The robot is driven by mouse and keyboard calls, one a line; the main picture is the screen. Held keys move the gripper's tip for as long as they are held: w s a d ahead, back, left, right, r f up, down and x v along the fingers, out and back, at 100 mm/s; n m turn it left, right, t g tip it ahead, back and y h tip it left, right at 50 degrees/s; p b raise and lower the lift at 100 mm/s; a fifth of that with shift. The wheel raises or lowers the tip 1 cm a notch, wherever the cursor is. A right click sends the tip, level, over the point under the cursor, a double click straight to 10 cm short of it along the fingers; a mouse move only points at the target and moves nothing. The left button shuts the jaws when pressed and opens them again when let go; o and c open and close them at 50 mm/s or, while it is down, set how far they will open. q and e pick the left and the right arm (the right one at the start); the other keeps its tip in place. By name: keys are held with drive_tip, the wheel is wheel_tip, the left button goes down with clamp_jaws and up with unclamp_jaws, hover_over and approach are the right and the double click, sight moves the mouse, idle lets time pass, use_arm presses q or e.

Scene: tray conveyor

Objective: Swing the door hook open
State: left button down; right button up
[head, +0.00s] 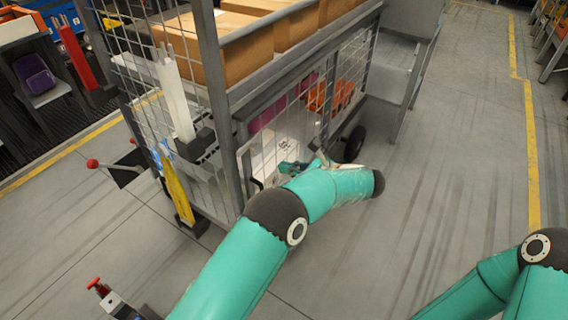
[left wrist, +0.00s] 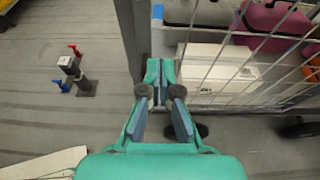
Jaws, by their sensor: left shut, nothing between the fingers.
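My left gripper (head: 290,168) is beside the lower mesh door (head: 345,75) of the wheeled cage, partly hidden by my own wrist. In the left wrist view its fingers (left wrist: 159,72) are shut with nothing between them, and their tips are close to the grey cage post (left wrist: 133,35). A thin dark bent bar (head: 243,160) shows at the door's left edge, left of the gripper. I cannot tell whether it is the door hook. The hook is not clear in either view. The right gripper is out of view.
Cardboard boxes (head: 225,45) fill the cage top. White boxes (left wrist: 215,65) and bags (left wrist: 275,20) lie behind the mesh. A yellow-handled lever (head: 176,190) and a red-knobbed post (head: 98,284) stand at left. Floor to the right is clear.

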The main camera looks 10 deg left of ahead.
sight(255, 162)
use_arm(q)
drive_tip(key=x, duration=0.8)
drive_tip(key=shift+a, duration=0.2)
wheel_tip(255, 162, up, 4)
drive_tip(key=shift+w+a+f+p, duration=0.1)
drive_tip(key=shift+f+p, duration=0.05)
drive_tip(key=shift+p, duration=0.4)
drive_tip(key=shift+b, duration=0.3)
